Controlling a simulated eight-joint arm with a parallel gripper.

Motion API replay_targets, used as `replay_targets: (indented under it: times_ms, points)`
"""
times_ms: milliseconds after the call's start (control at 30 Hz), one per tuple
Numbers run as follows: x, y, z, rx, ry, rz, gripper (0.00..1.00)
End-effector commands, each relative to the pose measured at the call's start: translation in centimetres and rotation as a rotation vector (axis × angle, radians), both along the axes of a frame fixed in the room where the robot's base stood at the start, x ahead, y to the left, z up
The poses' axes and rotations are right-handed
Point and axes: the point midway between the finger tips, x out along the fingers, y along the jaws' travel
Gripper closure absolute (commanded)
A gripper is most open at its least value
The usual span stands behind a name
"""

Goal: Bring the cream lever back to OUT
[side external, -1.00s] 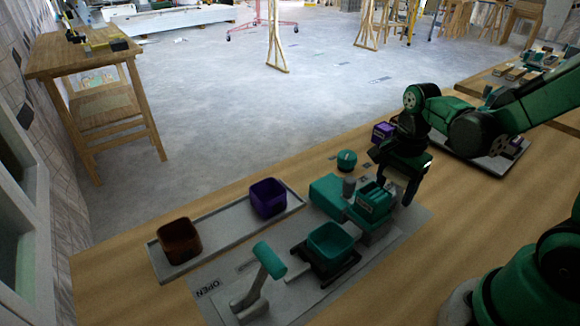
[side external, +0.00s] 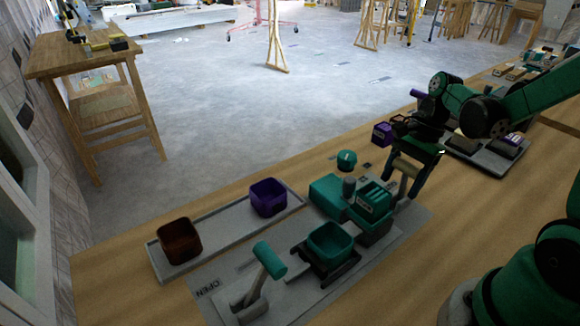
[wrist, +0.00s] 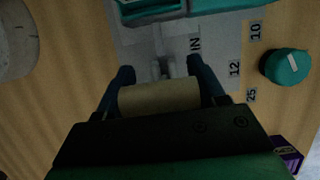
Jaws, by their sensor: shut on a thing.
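The cream lever's handle (side external: 405,168) stands at the right end of the grey panel, beside the teal block unit. In the wrist view the cream handle (wrist: 160,96) is a bar lying crosswise between the two dark fingers. My gripper (side external: 406,174) is shut on this handle from above; the wrist view shows my gripper (wrist: 163,92) with one finger at each end of it. An "IN" label (wrist: 195,45) lies on the panel just beyond the handle. No OUT label is readable. The lever's foot is partly hidden.
A teal block unit (side external: 372,203) stands close left of the lever. A teal knob (side external: 347,160) and a purple block (side external: 383,133) are nearby. A teal-handled lever (side external: 270,260), a teal bin (side external: 330,240) and a tray (side external: 220,232) with two cups lie farther left.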

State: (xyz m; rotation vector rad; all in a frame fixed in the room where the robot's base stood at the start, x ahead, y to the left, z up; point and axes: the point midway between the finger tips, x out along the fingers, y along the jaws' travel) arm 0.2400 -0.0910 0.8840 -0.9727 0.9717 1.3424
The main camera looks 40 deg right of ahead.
Motion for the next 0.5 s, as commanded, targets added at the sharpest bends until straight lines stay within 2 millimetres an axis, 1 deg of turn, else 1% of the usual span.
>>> replay_targets:
  times_ms: [200, 500]
  points:
    - [0.0, -1.0, 0.2, 0.149, 0.0, -0.003, 1.0]
    - [0.0, -1.8, 0.2, 0.275, 0.0, -0.001, 1.0]
